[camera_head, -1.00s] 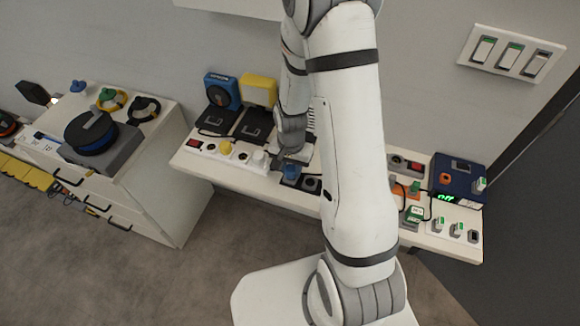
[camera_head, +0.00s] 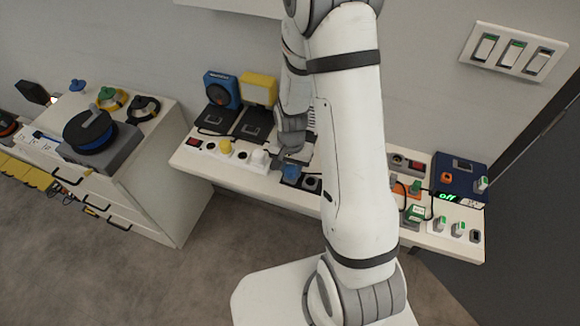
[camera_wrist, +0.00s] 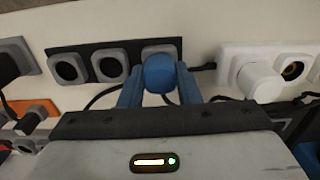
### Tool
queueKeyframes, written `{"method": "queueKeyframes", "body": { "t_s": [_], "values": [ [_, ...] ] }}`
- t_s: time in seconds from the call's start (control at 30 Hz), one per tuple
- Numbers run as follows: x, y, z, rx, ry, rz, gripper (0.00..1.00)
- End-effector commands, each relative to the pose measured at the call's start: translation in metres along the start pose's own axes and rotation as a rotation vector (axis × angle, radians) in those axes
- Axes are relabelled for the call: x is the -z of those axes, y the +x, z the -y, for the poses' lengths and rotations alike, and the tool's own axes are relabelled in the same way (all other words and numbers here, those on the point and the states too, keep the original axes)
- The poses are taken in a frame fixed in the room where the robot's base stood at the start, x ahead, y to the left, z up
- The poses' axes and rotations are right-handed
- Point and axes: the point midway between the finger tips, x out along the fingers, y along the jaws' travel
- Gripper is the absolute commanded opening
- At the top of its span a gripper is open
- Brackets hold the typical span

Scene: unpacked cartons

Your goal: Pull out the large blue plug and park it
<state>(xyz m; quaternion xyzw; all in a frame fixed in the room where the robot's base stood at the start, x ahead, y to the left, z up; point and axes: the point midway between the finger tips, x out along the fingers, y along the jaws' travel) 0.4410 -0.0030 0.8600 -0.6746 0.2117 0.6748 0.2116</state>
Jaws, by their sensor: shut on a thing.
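The large blue plug (camera_wrist: 159,74) sits at the right-hand socket of a dark socket strip (camera_wrist: 88,51) in the wrist view. Both blue fingers of my gripper (camera_wrist: 159,90) are shut on it from its two sides. The head view shows the same blue plug (camera_head: 291,172) on the bench below my wrist. My fingertips are mostly hidden there. I cannot tell whether the plug's pins are fully in the socket. Two round sockets beside it on the strip are empty.
A white strip (camera_wrist: 227,64) with a large white plug (camera_wrist: 259,82) stands close to the right in the wrist view. Black cables run behind my fingers. In the head view, a yellow plug (camera_head: 225,147) is further left and a drawer cabinet (camera_head: 160,185) stands beside the bench.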

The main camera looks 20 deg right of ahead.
Motion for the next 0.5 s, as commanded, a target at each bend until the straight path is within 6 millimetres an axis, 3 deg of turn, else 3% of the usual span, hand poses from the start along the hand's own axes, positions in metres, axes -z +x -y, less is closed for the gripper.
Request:
{"method": "queueKeyframes", "body": {
  "t_s": [0.1,0.13,0.43,0.5],
  "values": [
    [0.0,-0.0003,-0.0001,0.0,0.0,0.0,0.0],
    [0.0,-0.0003,-0.0001,0.0,0.0,0.0,0.31],
    [0.0,-0.0003,-0.0001,0.0,0.0,0.0,0.55],
    [0.0,-0.0003,-0.0001,0.0,0.0,0.0,0.55]
  ]
}}
